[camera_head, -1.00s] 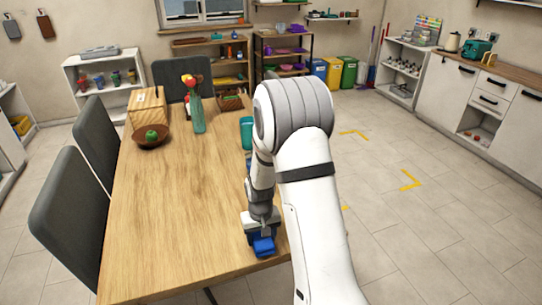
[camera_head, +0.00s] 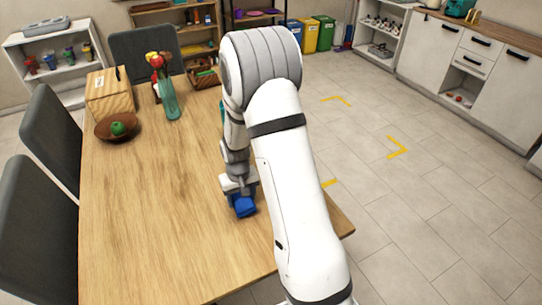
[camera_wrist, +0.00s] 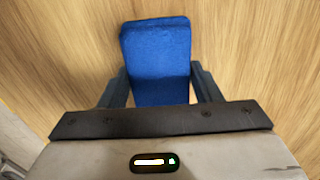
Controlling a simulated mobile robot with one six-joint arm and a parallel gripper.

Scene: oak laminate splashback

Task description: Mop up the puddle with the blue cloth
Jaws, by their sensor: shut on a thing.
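The blue cloth (camera_head: 243,205) is at the right side of the wooden table (camera_head: 150,205), under my gripper (camera_head: 238,192). In the wrist view the cloth (camera_wrist: 156,55) looks like a folded block between the two dark fingers of my gripper (camera_wrist: 158,90), which is shut on it. Bare wood grain surrounds the cloth there. Whether the cloth touches the table or is held just above it, I cannot tell. I see no puddle in either view; my arm hides part of the table's right side.
A bowl with a green fruit (camera_head: 102,128), a wooden box (camera_head: 108,92), a vase of flowers (camera_head: 168,100) and a basket (camera_head: 203,78) stand toward the table's far end. Dark chairs (camera_head: 45,130) line its left side. The near middle of the table is clear.

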